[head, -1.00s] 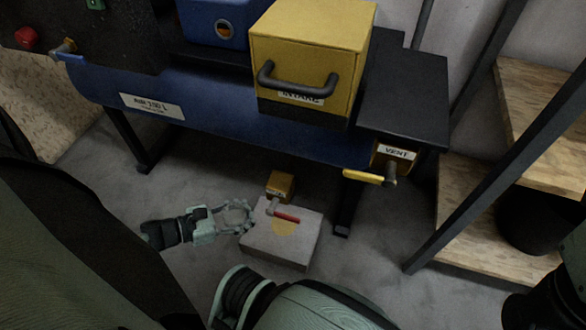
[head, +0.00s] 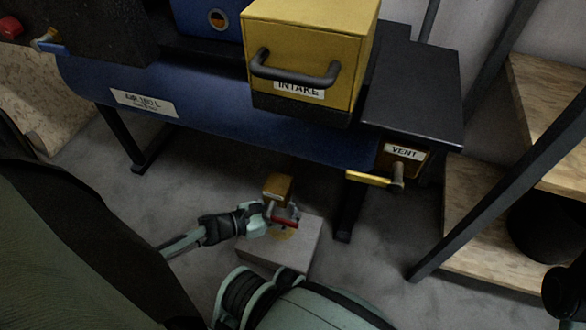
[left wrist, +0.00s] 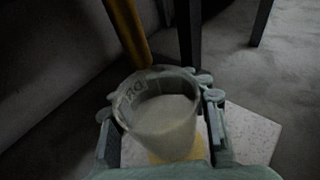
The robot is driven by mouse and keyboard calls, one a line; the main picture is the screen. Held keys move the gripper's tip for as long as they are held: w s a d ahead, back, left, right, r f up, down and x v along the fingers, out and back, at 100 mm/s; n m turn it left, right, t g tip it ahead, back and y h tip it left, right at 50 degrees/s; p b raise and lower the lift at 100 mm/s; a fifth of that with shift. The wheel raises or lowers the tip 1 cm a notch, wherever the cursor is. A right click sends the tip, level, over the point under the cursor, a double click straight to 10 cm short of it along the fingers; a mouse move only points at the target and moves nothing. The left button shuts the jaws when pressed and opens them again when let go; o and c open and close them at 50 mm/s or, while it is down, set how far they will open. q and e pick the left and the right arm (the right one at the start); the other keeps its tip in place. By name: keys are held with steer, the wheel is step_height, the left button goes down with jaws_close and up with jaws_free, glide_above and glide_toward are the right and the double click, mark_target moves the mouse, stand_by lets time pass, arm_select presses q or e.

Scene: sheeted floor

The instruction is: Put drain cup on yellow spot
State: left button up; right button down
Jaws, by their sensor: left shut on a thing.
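The drain cup (left wrist: 160,112), a clear tapered cup with dark lettering, stands between the fingers of my left gripper (left wrist: 158,100) in the left wrist view. The gripper is shut on it. In the head view, my left gripper (head: 283,213) is over the grey block (head: 256,253), close to the red-handled drain valve (head: 284,224); the cup is hard to make out there. The yellow spot (head: 285,235) on the block's top shows partly below the gripper, and also behind the cup in the left wrist view (left wrist: 196,152). I cannot tell whether the cup touches the block.
A blue air tank (head: 220,115) on black legs spans above the block. A yellow INTAKE box (head: 310,50) and a VENT valve (head: 398,165) sit higher up. Wooden steps (head: 480,220) stand at the right.

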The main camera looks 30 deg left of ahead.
arm_select(q)
steer(key=shift+f+b, duration=0.5)
steer(key=shift+f, duration=1.1)
steer(key=shift+f, duration=0.15)
steer(key=o, duration=1.5)
steer(key=shift+s+a+r, duration=0.15)
steer(key=shift+s+r, duration=0.1)
steer(key=shift+s, duration=0.1)
steer(key=p+v, duration=0.2)
steer(key=v, duration=0.9)
steer(key=shift+s, duration=0.15)
